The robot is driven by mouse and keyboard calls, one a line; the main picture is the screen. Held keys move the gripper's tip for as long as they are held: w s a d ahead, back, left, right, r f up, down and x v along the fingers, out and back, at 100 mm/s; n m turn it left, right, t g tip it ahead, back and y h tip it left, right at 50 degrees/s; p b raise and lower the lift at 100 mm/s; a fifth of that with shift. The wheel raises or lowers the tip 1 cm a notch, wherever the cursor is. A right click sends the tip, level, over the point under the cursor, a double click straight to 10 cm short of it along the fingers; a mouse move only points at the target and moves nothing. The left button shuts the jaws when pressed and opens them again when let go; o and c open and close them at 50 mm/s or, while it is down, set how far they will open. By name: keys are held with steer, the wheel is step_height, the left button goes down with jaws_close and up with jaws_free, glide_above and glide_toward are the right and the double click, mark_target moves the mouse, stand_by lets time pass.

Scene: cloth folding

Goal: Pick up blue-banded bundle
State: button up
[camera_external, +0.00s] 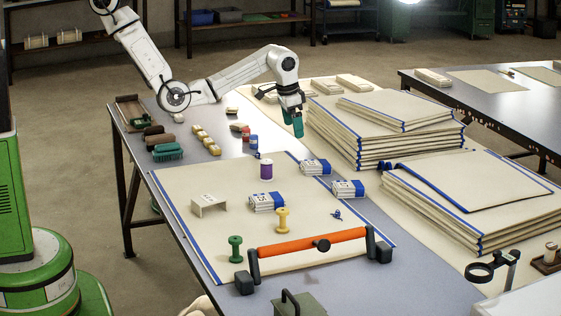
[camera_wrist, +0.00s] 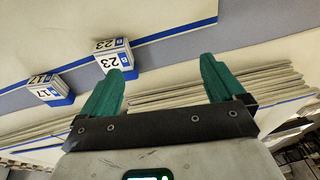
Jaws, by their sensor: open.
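Three white bundles with blue bands lie on the cream cloth and its right side: one near the middle (camera_external: 266,203), one farther back (camera_external: 315,167) and one to the right (camera_external: 348,189). In the wrist view, a bundle marked 23 (camera_wrist: 112,58) is just beyond my left fingertip, and one marked 17 (camera_wrist: 50,91) is farther left. I cannot tell which bundle is the task's. My gripper (camera_external: 297,124) has green fingers, hangs behind the bundles and is above the table. In the wrist view my gripper (camera_wrist: 163,72) is wide open and empty.
Tall stacks of blue-edged cloth (camera_external: 385,140) stand right of my gripper. A purple spool (camera_external: 266,169), a yellow spool (camera_external: 282,219), a green spool (camera_external: 235,249), a white bracket (camera_external: 209,206) and an orange-handled bar (camera_external: 312,243) stand around the bundles. Brushes and small blocks lie left.

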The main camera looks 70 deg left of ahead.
steer(key=h+b, duration=0.1)
glide_toward(316, 162)
steer(key=r, duration=0.1)
steer(key=shift+m, duration=0.3)
steer(key=shift+w+d+f+b, duration=0.15)
steer(key=shift+w+f, duration=0.1)
steer(key=shift+f, duration=1.4)
steer(key=shift+w+a+f+b, duration=0.15)
steer(key=shift+w+f, duration=0.15)
steer(key=shift+f, duration=1.35)
steer(key=shift+w+d+f+b, duration=0.15)
steer(key=shift+w+f, duration=0.1)
steer(key=shift+f, duration=1.4)
steer(key=shift+f, duration=0.25)
steer(key=c, duration=1.1)
